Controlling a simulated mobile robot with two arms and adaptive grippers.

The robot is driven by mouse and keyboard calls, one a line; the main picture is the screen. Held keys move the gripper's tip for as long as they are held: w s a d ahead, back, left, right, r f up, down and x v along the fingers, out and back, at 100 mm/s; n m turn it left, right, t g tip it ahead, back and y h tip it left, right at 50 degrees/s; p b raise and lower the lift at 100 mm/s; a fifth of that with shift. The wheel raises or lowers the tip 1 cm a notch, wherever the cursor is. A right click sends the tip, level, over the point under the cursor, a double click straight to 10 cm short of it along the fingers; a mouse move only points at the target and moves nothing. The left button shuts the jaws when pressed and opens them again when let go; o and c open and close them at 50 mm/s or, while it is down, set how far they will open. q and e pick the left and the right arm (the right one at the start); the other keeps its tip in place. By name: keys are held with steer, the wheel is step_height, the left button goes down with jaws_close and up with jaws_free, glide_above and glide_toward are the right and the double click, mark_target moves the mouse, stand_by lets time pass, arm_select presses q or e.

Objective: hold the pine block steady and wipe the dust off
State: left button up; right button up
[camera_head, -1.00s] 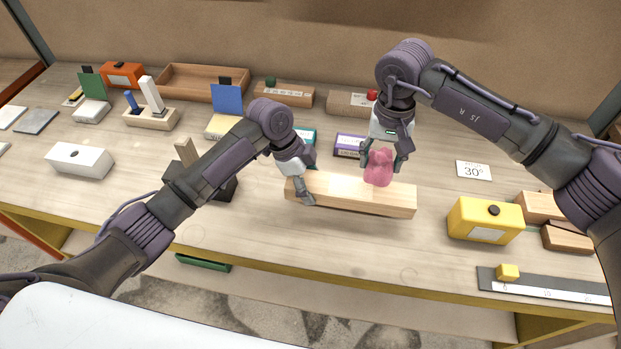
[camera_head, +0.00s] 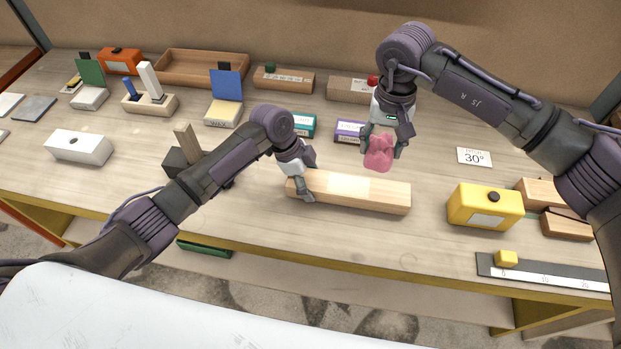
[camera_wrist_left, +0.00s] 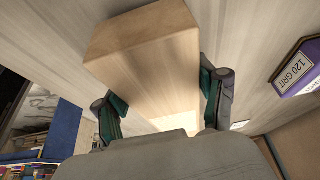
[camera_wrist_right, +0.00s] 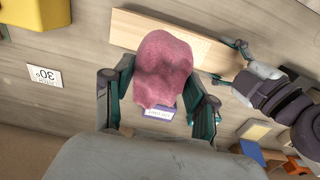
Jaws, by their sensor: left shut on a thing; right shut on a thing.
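The pine block (camera_head: 365,192) is a long pale wooden bar lying on the bench. Its middle top looks paler than its ends. My left gripper (camera_head: 303,186) is shut on the block near its left end; in the left wrist view the block (camera_wrist_left: 145,50) sits between the two fingers (camera_wrist_left: 165,100). My right gripper (camera_head: 382,146) is shut on a crumpled pink cloth (camera_head: 379,154), held just behind and above the block, apart from it. In the right wrist view the cloth (camera_wrist_right: 164,68) hides part of the block (camera_wrist_right: 200,48).
A yellow box (camera_head: 484,207) stands right of the block, with a ruler strip (camera_head: 545,274) in front of it. A dark holder (camera_head: 180,163) is at left, under my left arm. A purple box (camera_head: 349,131) and teal box (camera_head: 302,125) stand behind.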

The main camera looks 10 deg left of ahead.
arm_select(q)
steer(key=shift+d+f, duration=0.1)
steer(key=shift+f, duration=0.35)
stand_by(0.6)
steer(key=o, duration=1.7)
steer(key=c, duration=1.1)
steer(key=shift+o, duration=0.2)
